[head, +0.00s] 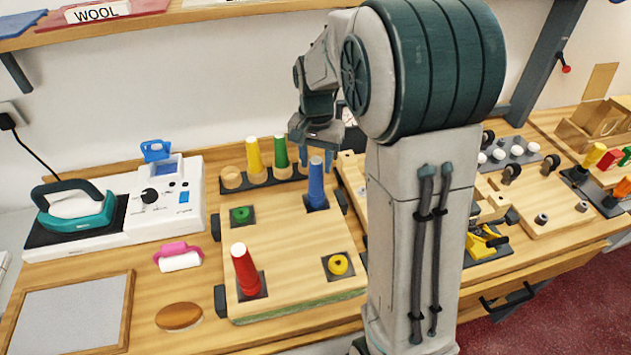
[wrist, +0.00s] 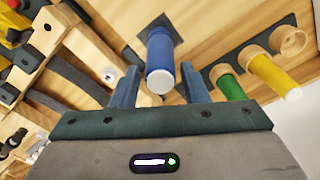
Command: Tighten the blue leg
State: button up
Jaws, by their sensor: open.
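The blue leg (head: 316,184) stands upright on a dark square plate at the back right corner of the wooden board (head: 290,245). In the wrist view the blue leg (wrist: 160,62) shows between the two fingers of my gripper (wrist: 158,85). The fingers are apart, with a gap on each side of the leg. In the head view my gripper (head: 318,150) is just above and behind the leg's top, partly hidden by my wrist. A red leg (head: 245,270) stands at the board's front left corner. Green (head: 242,214) and yellow (head: 338,264) sockets hold no leg.
A yellow leg (head: 254,154) and a green leg (head: 280,151) stand in a rack behind the board. A teal iron (head: 78,212) and its station are at left. A pink-handled roller (head: 179,257) and a brown oval pad (head: 179,316) lie left of the board.

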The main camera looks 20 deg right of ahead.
jog(key=c, duration=0.7)
jog(key=shift+m+p, duration=0.35)
jog(key=shift+m, duration=2.15)
jog(key=shift+c, duration=0.2)
jog(key=o, duration=1.4)
jog(key=shift+r, duration=0.1)
jog(key=shift+r+p, duration=2.3)
jog(key=shift+r, duration=0.65)
